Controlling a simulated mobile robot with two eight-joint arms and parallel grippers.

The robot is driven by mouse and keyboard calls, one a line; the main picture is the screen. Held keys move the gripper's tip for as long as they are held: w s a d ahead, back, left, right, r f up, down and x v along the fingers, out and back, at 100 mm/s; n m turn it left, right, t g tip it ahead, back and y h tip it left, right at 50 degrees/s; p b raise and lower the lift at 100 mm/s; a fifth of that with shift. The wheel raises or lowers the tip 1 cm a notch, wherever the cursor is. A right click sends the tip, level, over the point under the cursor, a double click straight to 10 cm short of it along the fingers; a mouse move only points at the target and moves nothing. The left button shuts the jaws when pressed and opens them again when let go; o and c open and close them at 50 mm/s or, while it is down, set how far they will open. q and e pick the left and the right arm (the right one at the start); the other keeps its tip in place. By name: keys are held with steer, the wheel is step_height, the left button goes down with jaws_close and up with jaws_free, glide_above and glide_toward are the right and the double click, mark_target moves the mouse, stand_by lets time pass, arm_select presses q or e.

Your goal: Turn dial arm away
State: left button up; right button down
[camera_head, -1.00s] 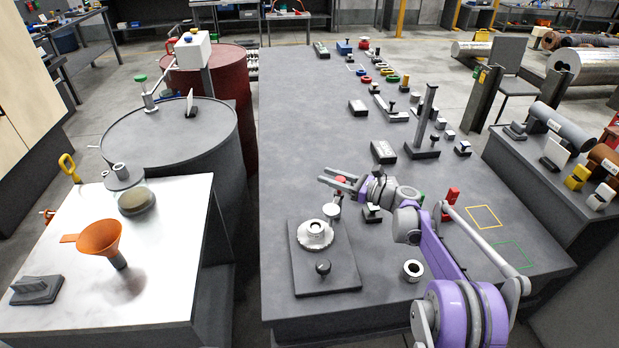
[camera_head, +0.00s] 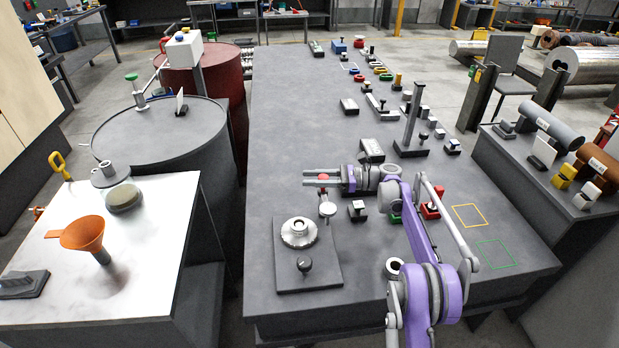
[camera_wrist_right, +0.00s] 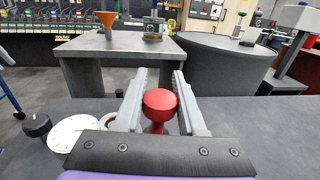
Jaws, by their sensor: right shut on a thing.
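A dark plate (camera_head: 320,277) at the front of the bench carries a stepped silver hub (camera_head: 299,232) and a black knob (camera_head: 304,264). In the right wrist view the red knob (camera_wrist_right: 160,103) sits between the two grey fingers. The black knob (camera_wrist_right: 37,125) and a white dial face with tick marks (camera_wrist_right: 75,135) are left of it. The link from red knob to hub is mostly hidden. My left gripper is not in view.
A small black-based block (camera_head: 357,210) and a red piece (camera_head: 432,205) stand near my right arm. A tall post (camera_head: 412,125) rises behind it. A white-topped table (camera_head: 150,260) with an orange funnel (camera_head: 85,235) is at left, across a gap.

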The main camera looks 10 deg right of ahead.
stand_by(0.3)
steer(key=c, duration=0.5)
jaws_free()
steer(key=s+d, duration=0.2)
steer(key=d, duration=0.8)
steer(key=shift+d, duration=0.3)
